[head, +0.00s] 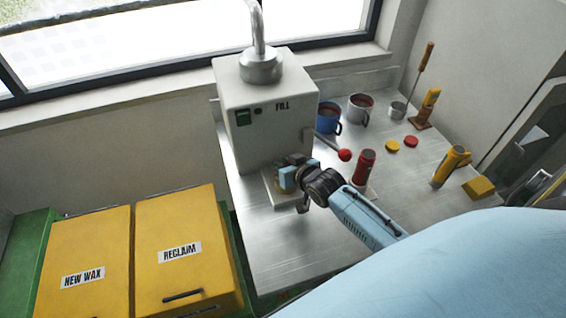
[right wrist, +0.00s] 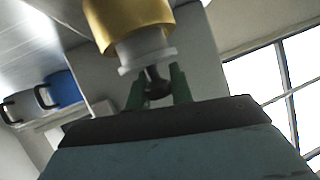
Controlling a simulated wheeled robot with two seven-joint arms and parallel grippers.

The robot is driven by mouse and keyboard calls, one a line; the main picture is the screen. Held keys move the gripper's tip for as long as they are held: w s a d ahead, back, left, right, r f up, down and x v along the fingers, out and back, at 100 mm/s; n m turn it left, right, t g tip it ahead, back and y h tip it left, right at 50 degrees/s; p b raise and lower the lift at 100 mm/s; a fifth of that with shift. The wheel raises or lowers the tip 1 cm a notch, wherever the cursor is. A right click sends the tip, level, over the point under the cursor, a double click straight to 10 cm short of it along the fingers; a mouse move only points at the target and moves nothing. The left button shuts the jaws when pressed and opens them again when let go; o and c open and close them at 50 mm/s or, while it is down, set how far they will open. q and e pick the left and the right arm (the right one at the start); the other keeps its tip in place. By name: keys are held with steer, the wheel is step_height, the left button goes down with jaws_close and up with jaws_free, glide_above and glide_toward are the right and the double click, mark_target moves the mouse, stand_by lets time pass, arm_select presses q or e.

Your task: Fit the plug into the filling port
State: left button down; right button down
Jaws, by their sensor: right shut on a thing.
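My right gripper (head: 287,184) is low in front of the white machine marked FILL (head: 262,110). In the right wrist view its green fingers (right wrist: 157,92) are shut on the dark knob of the plug (right wrist: 154,76). A pale collar (right wrist: 148,56) lies directly between the knob and a brass cylinder (right wrist: 128,28), in line with both. That view is upside down, so the brass cylinder is below the plug. I cannot tell how far the plug sits in the filling port. In the head view the gripper hides most of this. My left gripper is not in view.
A red-knobbed lever (head: 345,155) and a red cylinder (head: 364,167) stand close right of the gripper. A blue mug (head: 327,119) and a grey mug (head: 358,110) are behind. Yellow bins (head: 185,250) stand left. The bench front (head: 290,255) is clear.

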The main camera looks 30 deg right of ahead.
steer(key=shift+f+b, duration=0.45)
steer(key=shift+f, duration=0.3)
steer(key=c, duration=1.1)
jaws_free()
steer(key=shift+c, duration=0.2)
steer(key=p+v, duration=0.1)
steer(key=v, duration=1.2)
steer(key=shift+s+r, duration=0.15)
